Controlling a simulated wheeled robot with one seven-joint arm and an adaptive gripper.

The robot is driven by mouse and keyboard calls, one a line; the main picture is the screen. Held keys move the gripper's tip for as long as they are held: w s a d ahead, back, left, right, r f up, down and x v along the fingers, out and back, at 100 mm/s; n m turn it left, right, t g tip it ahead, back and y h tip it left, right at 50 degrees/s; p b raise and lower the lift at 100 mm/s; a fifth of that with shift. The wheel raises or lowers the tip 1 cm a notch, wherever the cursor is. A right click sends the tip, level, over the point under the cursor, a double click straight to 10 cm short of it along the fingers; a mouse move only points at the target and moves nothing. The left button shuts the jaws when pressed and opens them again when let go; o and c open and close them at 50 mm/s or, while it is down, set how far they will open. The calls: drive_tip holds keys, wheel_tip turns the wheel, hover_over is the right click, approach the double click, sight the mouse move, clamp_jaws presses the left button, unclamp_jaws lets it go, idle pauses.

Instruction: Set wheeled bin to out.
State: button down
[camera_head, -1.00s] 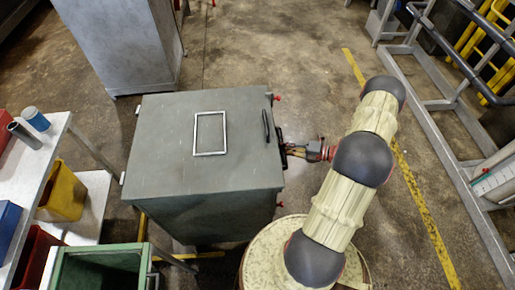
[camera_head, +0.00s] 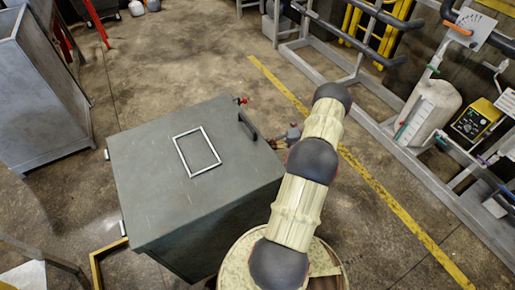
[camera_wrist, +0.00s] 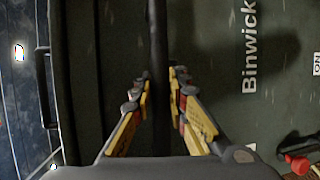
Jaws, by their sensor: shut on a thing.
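The wheeled bin (camera_head: 165,215) is a dark grey-green box with a flat lid, standing upright in the middle of the head view.
A grey metal cabinet (camera_head: 45,110) stands at upper left. A metal rail frame (camera_head: 365,115) and a pale cylinder (camera_head: 428,110) stand at right. A yellow floor line (camera_head: 390,205) runs diagonally right of my arm. Open concrete floor (camera_head: 190,55) lies beyond the bin.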

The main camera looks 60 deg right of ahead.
drive_tip(key=shift+f, duration=0.1)
drive_tip(key=c, duration=1.7)
unclamp_jaws()
drive_tip(key=shift+s+d, duration=0.1)
drive_tip(key=v, duration=1.1)
drive_tip(key=shift+s+d, duration=0.25)
